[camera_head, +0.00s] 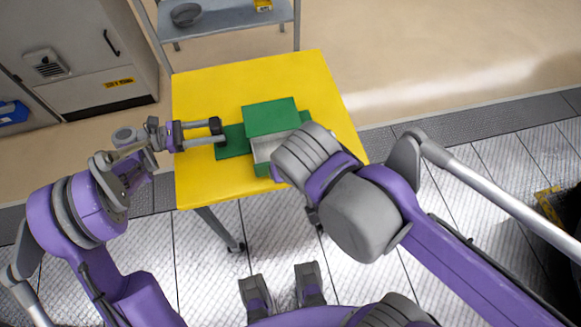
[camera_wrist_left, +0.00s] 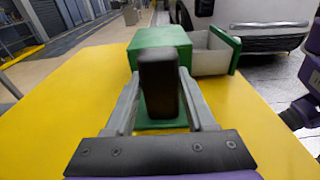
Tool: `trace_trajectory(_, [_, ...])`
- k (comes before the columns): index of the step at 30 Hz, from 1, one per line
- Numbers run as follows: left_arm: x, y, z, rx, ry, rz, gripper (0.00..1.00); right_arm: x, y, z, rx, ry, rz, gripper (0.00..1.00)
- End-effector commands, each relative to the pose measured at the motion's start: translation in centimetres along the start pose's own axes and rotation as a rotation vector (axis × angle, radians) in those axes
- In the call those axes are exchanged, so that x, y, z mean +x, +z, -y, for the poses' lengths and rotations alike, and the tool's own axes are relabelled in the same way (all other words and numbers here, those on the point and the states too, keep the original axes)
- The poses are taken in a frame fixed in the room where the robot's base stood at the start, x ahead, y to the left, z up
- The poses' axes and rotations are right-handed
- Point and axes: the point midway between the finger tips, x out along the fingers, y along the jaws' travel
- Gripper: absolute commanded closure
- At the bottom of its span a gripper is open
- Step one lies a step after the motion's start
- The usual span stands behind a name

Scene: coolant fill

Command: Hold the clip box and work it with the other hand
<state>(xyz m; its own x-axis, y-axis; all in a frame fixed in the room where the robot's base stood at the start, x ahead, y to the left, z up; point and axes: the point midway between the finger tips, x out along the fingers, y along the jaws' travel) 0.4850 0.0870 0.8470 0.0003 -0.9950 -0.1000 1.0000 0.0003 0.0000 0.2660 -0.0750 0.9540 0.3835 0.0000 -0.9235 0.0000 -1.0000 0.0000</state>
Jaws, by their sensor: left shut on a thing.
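The green clip box (camera_head: 270,117) sits on the yellow table (camera_head: 205,92). A pale drawer (camera_head: 262,150) stands partly out of it, with a green front at its outer end; the drawer also shows in the left wrist view (camera_wrist_left: 208,60). A flat green flange (camera_head: 232,148) extends from the box's left side. My left gripper (camera_head: 218,132) reaches in from the left and is shut on this flange; its dark fingers (camera_wrist_left: 160,85) hide the grip in the wrist view. My right wrist covers part of the drawer, and my right gripper is hidden behind it.
A grey shelf cart (camera_head: 225,18) with a bowl (camera_head: 186,14) and a small yellow item stands behind the table. A grey cabinet (camera_head: 85,55) is at the far left. The table's left and back parts are clear.

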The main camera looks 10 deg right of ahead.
Motion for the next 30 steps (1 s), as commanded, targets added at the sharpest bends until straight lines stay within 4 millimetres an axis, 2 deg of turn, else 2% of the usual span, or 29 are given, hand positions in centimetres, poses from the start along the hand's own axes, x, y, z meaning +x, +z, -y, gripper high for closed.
trace_trajectory(13, [0.01,-0.01,0.01,0.0,0.0,0.0,0.9,0.05,0.0,0.01,0.0,0.0,0.0,0.27])
trace_trajectory(14, [0.01,-0.01,0.01,0.0,0.0,0.0,0.4,0.05,0.0,0.01,0.0,0.0,0.0,0.27])
trace_trajectory(18, [0.01,-0.01,0.01,0.0,0.0,0.0,0.15,0.05,-0.01,0.01,0.0,0.0,0.0,0.27])
trace_trajectory(19, [0.01,-0.01,0.01,0.0,0.0,0.0,0.1,0.05,0.0,0.01,0.0,0.0,0.0,0.27])
trace_trajectory(30, [-0.53,-0.01,-0.04,0.0,0.001,0.0,0.1,0.05,-0.01,0.01,0.0,0.0,0.0,0.27])
